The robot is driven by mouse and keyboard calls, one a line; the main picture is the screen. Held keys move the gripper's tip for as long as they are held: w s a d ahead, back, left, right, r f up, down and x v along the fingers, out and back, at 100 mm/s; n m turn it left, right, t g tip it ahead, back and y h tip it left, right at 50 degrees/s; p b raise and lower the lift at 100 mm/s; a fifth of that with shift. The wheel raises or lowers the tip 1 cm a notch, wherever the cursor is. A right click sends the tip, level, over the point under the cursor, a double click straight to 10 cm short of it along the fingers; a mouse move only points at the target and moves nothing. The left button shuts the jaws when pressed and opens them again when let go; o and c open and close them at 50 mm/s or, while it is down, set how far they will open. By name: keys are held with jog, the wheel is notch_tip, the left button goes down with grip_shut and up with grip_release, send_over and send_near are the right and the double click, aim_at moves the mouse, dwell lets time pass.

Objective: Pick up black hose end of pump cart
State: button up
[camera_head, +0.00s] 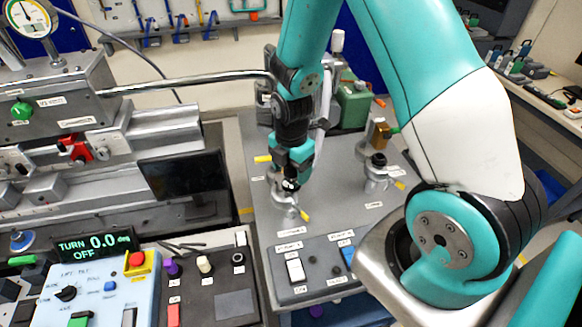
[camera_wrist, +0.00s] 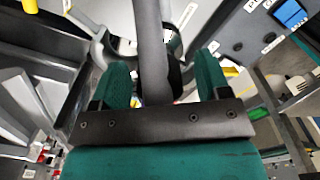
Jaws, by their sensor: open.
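My gripper (camera_head: 291,172) points down over the grey top of the pump cart (camera_head: 330,212). In the wrist view its two teal fingers (camera_wrist: 162,80) stand apart. A dark grey, hose-like length (camera_wrist: 152,45) runs between them, with a darker part behind it. I cannot tell whether either finger touches it. In the head view a small black piece (camera_head: 290,185) shows just below the fingers, above a silver fitting (camera_head: 285,205) with a yellow lever. My gripper hides most of the hose end there.
A second silver fitting with a black top (camera_head: 378,162) stands to the right, near a green box (camera_head: 352,106). A silver pipe (camera_head: 190,83) reaches from the left apparatus towards my wrist. A control panel (camera_head: 100,285) and a dark screen (camera_head: 186,182) are at left.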

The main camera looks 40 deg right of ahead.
jog(key=shift+f, duration=0.55)
jog(key=c, duration=1.1)
jog(key=shift+r, duration=0.1)
notch_tip(320, 180, up, 20)
jog(key=b, duration=0.3)
